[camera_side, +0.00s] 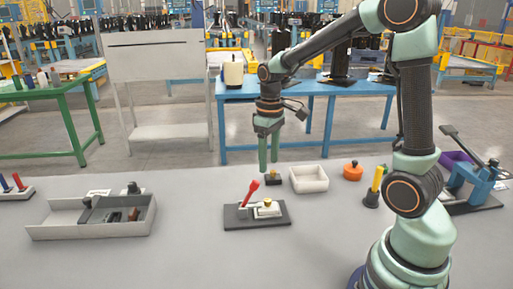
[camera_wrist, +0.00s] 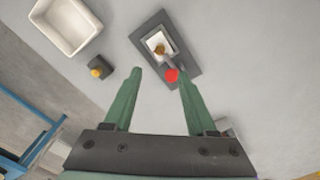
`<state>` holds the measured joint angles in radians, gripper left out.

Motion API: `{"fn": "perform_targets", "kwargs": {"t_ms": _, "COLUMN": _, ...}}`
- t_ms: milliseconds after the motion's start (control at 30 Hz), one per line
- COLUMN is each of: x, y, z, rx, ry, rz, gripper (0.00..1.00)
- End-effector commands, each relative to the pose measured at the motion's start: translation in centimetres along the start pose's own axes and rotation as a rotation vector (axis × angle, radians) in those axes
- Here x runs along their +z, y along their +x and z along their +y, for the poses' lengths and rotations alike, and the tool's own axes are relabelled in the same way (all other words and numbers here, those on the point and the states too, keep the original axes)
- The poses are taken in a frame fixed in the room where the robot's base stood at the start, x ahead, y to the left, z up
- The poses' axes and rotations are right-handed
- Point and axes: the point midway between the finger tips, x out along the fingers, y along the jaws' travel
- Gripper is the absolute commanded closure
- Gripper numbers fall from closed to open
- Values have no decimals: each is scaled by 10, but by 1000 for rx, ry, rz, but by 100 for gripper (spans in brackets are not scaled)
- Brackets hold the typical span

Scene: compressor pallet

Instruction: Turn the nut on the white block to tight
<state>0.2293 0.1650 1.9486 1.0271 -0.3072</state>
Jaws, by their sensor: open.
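The white block (camera_side: 267,212) sits on a dark base plate (camera_side: 238,222) on the grey table, and a brass-coloured nut (camera_side: 267,203) is on top of it. A lever with a red handle (camera_side: 250,191) stands tilted on the same plate, left of the block. In the wrist view the nut (camera_wrist: 160,49) and white block (camera_wrist: 153,41) show beyond my fingertips, with the red lever end (camera_wrist: 172,75) nearer. My gripper (camera_side: 269,170) is open and empty, with its green fingers pointing down behind the plate. It also shows in the wrist view (camera_wrist: 160,78).
A small dark block with a yellow top (camera_side: 273,178) stands near my fingers. A white tray (camera_side: 309,187) and an orange pot (camera_side: 353,171) are to the right. A grey divided tray (camera_side: 75,231) is at left. The table front is clear.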

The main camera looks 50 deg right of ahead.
Motion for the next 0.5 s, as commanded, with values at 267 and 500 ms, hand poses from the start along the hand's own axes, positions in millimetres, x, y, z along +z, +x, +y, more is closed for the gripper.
{"fn": "perform_targets", "kwargs": {"t_ms": 267, "x": -1, "y": 0, "z": 1, "rx": -3, "ry": -247, "rz": -6, "gripper": 43}}
{"fn": "perform_targets", "kwargs": {"t_ms": 500, "x": -2, "y": 1, "z": 2, "rx": -12, "ry": -707, "rz": -15, "gripper": 43}}
